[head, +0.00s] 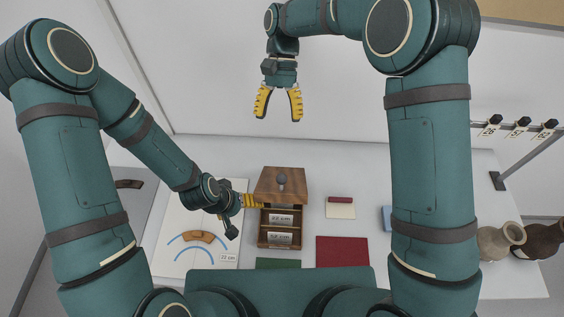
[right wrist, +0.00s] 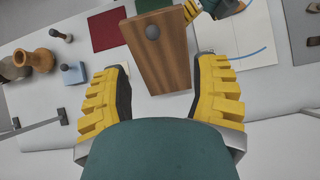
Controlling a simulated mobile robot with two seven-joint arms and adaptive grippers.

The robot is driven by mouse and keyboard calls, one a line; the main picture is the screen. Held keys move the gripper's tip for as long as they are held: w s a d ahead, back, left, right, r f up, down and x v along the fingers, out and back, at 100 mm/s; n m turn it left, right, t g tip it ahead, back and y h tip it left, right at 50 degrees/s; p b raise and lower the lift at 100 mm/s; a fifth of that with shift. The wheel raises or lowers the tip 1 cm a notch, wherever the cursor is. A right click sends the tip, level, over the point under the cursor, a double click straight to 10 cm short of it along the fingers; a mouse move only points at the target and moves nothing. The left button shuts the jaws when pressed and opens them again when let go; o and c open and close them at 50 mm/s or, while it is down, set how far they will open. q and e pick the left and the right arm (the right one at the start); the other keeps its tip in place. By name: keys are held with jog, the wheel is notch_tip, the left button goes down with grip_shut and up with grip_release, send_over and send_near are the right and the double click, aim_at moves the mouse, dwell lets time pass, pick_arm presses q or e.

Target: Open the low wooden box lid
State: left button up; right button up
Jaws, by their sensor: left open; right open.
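A white sheet (head: 172,248) with blue arcs and a brown sherd (head: 198,238) lies left of the box. A dark red mat (head: 343,251), green mat (head: 278,263) and small red block (head: 340,200) lie nearby. Jars (head: 497,240) and a hook rack (head: 520,158) stand at right.

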aim_at(283, 175)
pick_arm(q)
notch_tip(283, 175, down, 5)
jog(key=b, duration=0.3)
jog(key=shift+s+r, duration=0.15)
jog(key=shift+d+f+b, duration=0.1)
jog(key=shift+f+b, duration=0.3)
jog(key=shift+b, duration=0.25)
pick_arm(e)
jog(key=s+a+m+t+h, duration=0.3)
jog(key=s+m+t+h, duration=0.1)
jog(key=s+m+t, duration=0.15)
pick_arm(q)
jog(key=shift+s+d+f+b, duration=0.1)
jog(key=shift+s+f+b, duration=0.05)
jog(key=shift+f+b, duration=0.35)
jog(key=shift+s+d+f+b, duration=0.1)
jog(key=shift+s+f+b, duration=0.05)
jog(key=shift+f+b, duration=0.35)
pick_arm(e)
jog(key=x, duration=1.3)
jog(key=shift+s+f, duration=0.2)
grip_shut()
